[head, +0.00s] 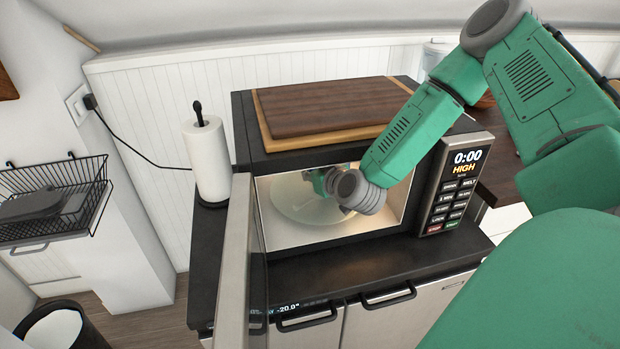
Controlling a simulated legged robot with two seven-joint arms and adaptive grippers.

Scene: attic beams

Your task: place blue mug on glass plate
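The glass plate (300,208) lies flat inside the lit microwave (420,205), whose door (232,262) stands open toward me on the left. My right arm comes in from the right and reaches through the opening. My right gripper (322,181) is inside, above the back part of the plate. Its fingers are small and mostly hidden by my wrist and the shadow, so I cannot tell whether they are open or shut. I cannot make out the blue mug in this view. My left gripper is not in view.
Wooden cutting boards (325,105) lie on top of the microwave. A paper towel roll (207,160) stands left of it on the dark counter (375,268). A black wire rack (52,205) hangs at the far left, above a dark bin (62,328). The opening is bounded by the door and control panel (457,187).

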